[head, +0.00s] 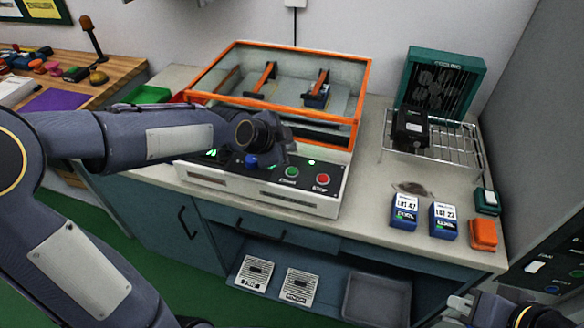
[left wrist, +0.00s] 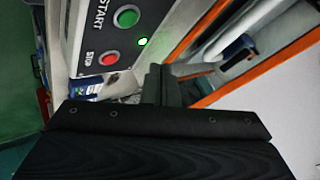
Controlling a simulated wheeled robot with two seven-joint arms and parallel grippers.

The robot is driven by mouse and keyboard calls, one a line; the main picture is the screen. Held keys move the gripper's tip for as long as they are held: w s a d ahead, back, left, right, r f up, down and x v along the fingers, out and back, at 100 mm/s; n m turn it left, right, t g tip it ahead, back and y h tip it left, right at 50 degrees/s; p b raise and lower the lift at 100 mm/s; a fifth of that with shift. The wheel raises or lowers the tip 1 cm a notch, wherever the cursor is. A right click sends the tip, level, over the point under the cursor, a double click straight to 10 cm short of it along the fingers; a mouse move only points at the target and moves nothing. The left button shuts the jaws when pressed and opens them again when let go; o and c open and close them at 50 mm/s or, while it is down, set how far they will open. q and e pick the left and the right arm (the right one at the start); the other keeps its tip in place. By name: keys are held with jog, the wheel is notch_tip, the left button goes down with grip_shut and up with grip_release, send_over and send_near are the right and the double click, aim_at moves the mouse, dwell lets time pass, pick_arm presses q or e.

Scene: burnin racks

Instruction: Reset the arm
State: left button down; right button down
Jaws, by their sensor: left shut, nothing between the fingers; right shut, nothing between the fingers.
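My left arm reaches in from the left in the head view, and its gripper (head: 262,160) is over the left part of the control panel (head: 262,190). Its fingers are hard to make out there. In the left wrist view the left gripper (left wrist: 162,84) is shut and empty, with the green START button (left wrist: 127,16) and red STOP button (left wrist: 108,58) beyond it. I cannot tell whether it touches the panel. My right gripper (head: 458,306) is shut and empty at the bottom right of the head view, in front of the cabinet.
An orange-framed clear chamber (head: 290,70) stands behind the panel. A wire rack (head: 440,148) holds a black module (head: 411,127) before a green fan unit (head: 444,80). Blue labelled modules (head: 404,211) and an orange block (head: 483,235) stand at the counter's right. A grey bin (head: 377,300) sits below.

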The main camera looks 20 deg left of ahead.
dwell(0.6)
pick_arm(q)
jog(key=s+a+n+g, duration=0.1)
jog(key=s+a+n, duration=0.1)
jog(key=s+n, duration=0.6)
jog(key=s+a+n+g, duration=0.1)
jog(key=s+a+n, duration=0.2)
jog(key=s+n, duration=0.5)
jog(key=s, duration=1.1)
jog(key=shift+g+p, duration=0.3)
jog(key=shift+p, duration=0.1)
